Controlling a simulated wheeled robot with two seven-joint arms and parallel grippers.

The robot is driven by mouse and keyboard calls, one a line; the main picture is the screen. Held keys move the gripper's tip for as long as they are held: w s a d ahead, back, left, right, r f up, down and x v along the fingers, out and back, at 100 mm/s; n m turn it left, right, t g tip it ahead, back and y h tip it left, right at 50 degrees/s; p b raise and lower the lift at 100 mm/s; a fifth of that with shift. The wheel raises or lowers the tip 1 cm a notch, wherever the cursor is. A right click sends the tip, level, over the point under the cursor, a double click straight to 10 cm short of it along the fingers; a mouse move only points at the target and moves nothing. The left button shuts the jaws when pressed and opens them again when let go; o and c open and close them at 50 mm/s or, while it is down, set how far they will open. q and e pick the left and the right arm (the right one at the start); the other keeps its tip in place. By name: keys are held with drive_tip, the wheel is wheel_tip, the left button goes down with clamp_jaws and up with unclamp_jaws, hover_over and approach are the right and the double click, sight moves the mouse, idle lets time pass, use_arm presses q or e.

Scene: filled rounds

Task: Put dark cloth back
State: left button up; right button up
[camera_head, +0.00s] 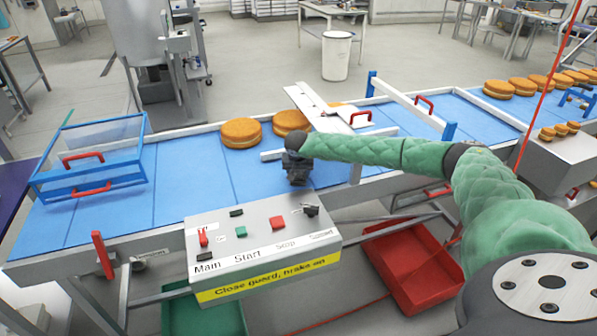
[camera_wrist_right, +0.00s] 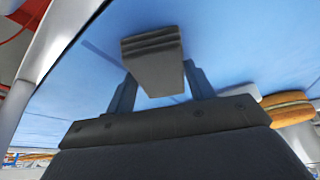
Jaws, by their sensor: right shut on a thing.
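My right gripper (camera_head: 298,178) is over the blue conveyor belt (camera_head: 190,180), just behind the control box. In the right wrist view its two fingers (camera_wrist_right: 160,82) are shut on a dark grey, folded-looking piece, which I take to be the dark cloth (camera_wrist_right: 152,48). The cloth is held between the fingers with the blue belt behind it. In the head view I cannot tell the cloth apart from the dark gripper. Whether the cloth touches the belt is not clear. My left gripper is not in view.
The control box (camera_head: 262,258) with switches stands at the belt's front edge. Filled rounds (camera_head: 241,132) sit on the belt behind my gripper. A clear blue-framed guard (camera_head: 92,160) is at the left. A red crate (camera_head: 415,265) is below. The belt left of my gripper is clear.

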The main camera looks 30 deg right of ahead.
sight(298, 178)
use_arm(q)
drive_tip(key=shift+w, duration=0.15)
use_arm(e)
drive_tip(key=shift+f, duration=0.1)
drive_tip(key=o, duration=1)
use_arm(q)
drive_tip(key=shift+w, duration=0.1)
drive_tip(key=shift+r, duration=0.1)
use_arm(e)
drive_tip(key=shift+b+v, duration=0.5)
drive_tip(key=shift+v, duration=0.35)
drive_tip(key=b+v, duration=0.2)
drive_tip(key=v, duration=0.2)
drive_tip(key=shift+s+r, duration=0.1)
drive_tip(key=shift+r, duration=0.2)
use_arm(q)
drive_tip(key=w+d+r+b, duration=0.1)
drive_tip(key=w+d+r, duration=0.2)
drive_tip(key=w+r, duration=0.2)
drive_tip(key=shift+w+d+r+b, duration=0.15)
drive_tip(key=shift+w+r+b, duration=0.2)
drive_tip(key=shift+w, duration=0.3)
use_arm(e)
drive_tip(key=shift+v, duration=3)
